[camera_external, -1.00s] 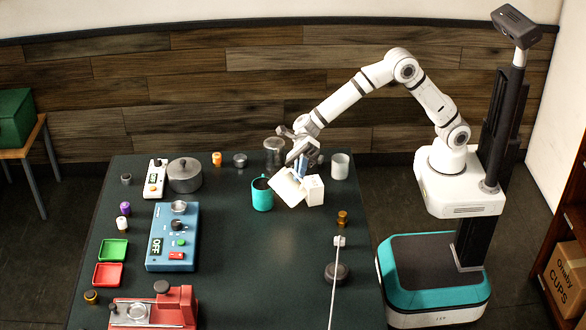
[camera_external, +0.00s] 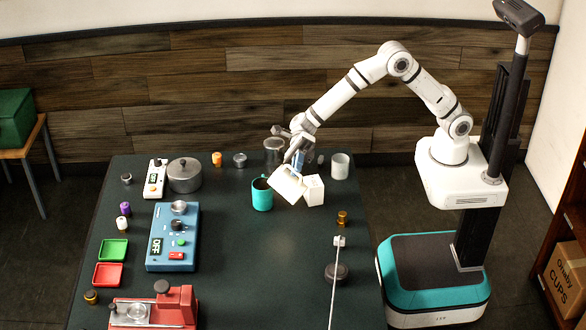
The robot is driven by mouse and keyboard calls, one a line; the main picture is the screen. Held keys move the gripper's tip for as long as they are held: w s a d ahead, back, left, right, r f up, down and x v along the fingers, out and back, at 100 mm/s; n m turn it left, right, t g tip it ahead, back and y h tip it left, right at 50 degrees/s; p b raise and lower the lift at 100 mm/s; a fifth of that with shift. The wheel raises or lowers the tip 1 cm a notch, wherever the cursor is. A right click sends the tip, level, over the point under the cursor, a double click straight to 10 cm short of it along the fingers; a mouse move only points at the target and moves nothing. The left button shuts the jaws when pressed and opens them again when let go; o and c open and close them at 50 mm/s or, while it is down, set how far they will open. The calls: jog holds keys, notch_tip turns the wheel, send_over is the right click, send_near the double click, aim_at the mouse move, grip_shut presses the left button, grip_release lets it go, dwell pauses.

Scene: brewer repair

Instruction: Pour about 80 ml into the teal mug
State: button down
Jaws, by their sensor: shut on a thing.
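The teal mug (camera_external: 262,195) stands upright on the dark table, with its open top showing. My gripper (camera_external: 299,164) is just right of and above the mug, shut on a white vessel (camera_external: 287,185). The vessel is tilted to the left, its lower left edge close to the mug's rim. I cannot tell whether the two touch. No stream of liquid is visible, and the level in the mug cannot be made out.
A white cube-like block (camera_external: 314,191) sits right beside the held vessel. A lidded pot (camera_external: 184,175) and a blue scale-like device (camera_external: 173,238) are left. The table's front middle is clear.

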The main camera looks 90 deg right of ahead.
jog(key=shift+w+d+r+m+y+p, duration=0.3)
jog(key=shift+r+m+p, duration=0.15)
jog(key=shift+p, duration=0.95)
jog(key=shift+w+d+r+m+y+p, duration=0.2)
jog(key=shift+w+r+m+p, duration=0.2)
jog(key=shift+p, duration=0.95)
